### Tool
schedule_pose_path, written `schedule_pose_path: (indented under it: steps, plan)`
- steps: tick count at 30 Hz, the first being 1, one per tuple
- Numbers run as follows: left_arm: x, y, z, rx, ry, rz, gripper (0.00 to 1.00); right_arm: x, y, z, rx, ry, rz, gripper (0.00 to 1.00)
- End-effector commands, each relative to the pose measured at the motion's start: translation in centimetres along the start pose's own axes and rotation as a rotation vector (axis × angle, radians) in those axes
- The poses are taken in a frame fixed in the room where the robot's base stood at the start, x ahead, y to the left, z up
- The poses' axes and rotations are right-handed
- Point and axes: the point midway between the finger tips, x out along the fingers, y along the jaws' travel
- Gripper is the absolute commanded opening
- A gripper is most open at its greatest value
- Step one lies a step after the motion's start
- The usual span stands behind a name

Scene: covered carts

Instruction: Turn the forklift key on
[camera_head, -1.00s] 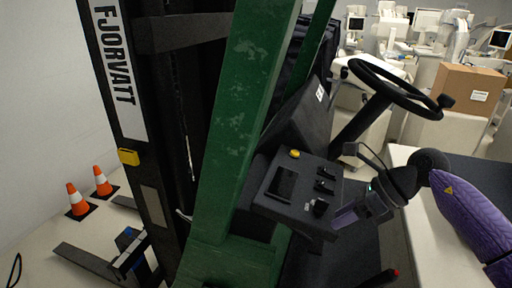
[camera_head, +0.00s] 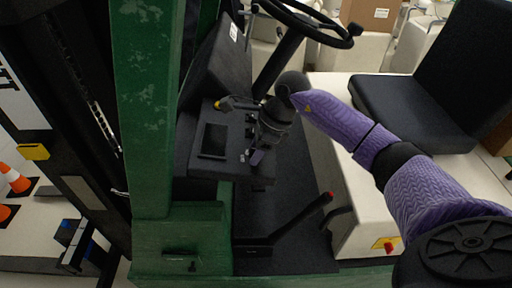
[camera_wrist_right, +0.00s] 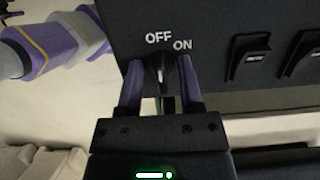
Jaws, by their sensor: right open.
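The forklift key (camera_wrist_right: 158,72) is a dark knob on the black control panel, below white OFF and ON labels. It appears to point up towards OFF. My right gripper (camera_wrist_right: 160,64) is open, with one purple finger on each side of the key. I cannot tell whether either finger touches it. In the head view, my right gripper (camera_head: 257,157) reaches down to the right front part of the control panel (camera_head: 190,152) and hides the key there. My left gripper is not in view.
Black switches (camera_wrist_right: 250,58) sit right of the key. The steering wheel (camera_head: 308,22) is above and behind the gripper. A green mast post (camera_head: 145,110) stands left of the panel. A red-tipped lever (camera_head: 305,218) rises below.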

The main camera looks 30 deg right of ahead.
Motion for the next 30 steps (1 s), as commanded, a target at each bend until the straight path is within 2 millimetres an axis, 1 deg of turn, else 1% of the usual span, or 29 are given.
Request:
schedule_pose_path:
  steps: [2, 3, 5, 6, 8, 9, 22, 26, 30]
  plan:
    - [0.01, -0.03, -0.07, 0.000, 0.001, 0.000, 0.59, -0.02, 0.00, 0.00, 0.000, 0.000, 0.000, 0.47]
    - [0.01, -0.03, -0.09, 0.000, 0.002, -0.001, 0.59, -0.02, 0.00, 0.00, 0.000, 0.000, 0.000, 0.39]
    - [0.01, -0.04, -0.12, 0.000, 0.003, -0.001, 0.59, -0.03, 0.00, 0.00, 0.000, 0.000, 0.000, 0.26]
    - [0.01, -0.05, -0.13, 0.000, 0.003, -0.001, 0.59, -0.03, 0.00, 0.00, 0.000, 0.000, 0.000, 0.17]
    - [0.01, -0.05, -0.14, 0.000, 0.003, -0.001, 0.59, -0.04, -0.01, 0.00, 0.001, 0.000, 0.000, 0.05]
    - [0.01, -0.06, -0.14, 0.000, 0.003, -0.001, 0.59, -0.04, 0.00, 0.00, 0.001, 0.000, 0.000, 0.00]
    - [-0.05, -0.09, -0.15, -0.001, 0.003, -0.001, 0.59, -0.09, -0.02, 0.03, 0.020, -0.001, -0.004, 0.00]
    - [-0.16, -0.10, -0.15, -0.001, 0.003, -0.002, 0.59, -0.13, -0.04, 0.03, 0.069, -0.001, -0.014, 0.00]
    - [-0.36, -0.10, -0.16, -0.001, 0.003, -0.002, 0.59, -0.19, -0.10, 0.04, 0.160, -0.002, -0.031, 0.00]
